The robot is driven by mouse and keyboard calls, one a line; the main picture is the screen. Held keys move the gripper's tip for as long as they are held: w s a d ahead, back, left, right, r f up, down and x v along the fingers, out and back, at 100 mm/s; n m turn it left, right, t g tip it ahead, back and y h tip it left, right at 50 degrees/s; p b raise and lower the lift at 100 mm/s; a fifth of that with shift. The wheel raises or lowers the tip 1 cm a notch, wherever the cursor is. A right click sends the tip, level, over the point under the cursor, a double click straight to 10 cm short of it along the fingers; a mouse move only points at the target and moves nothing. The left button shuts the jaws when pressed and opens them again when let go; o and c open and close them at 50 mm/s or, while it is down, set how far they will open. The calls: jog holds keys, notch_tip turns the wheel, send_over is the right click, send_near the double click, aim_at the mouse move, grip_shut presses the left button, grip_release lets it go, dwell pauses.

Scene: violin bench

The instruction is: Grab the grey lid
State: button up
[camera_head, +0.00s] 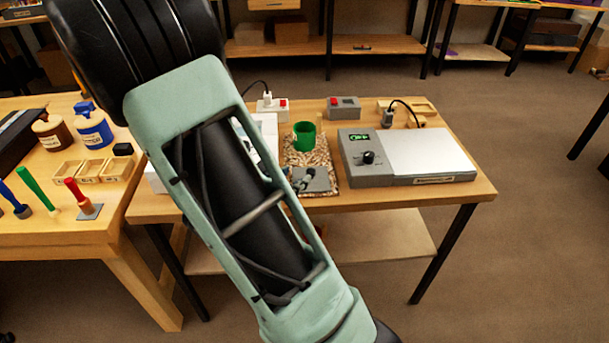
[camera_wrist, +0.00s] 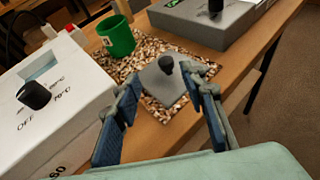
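The grey lid (camera_wrist: 160,86) is a flat square plate with a dark round knob on top. It lies on a speckled brown-and-white mat (camera_wrist: 190,58) in the wrist view. In the head view the lid (camera_head: 318,178) shows beside my forearm, partly covered. My gripper (camera_wrist: 165,76) is open, with one finger to each side of the lid in the wrist view. Nothing is held between the fingers. I cannot tell how far the fingertips are above the lid.
A green cup (camera_wrist: 116,36) stands on the mat behind the lid. A white box with a black dial (camera_wrist: 35,95) is close on the left. A grey device with a flat plate (camera_head: 430,157) stands on the right. The table's front edge is near.

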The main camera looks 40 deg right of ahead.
aim_at(310, 172)
jog(key=x, duration=0.3)
jog(key=shift+d+f, duration=0.15)
jog(key=shift+d, duration=0.05)
jog(key=x, duration=0.1)
jog(key=b+x, duration=0.1)
jog(key=x, duration=0.2)
jog(key=shift+s+d+f, duration=0.15)
jog(key=shift+s+f, duration=0.05)
jog(key=shift+s, duration=0.15)
jog(key=shift+w+d+f, duration=0.15)
jog(key=shift+w+d, duration=0.1)
jog(key=shift+d, duration=0.25)
grip_shut()
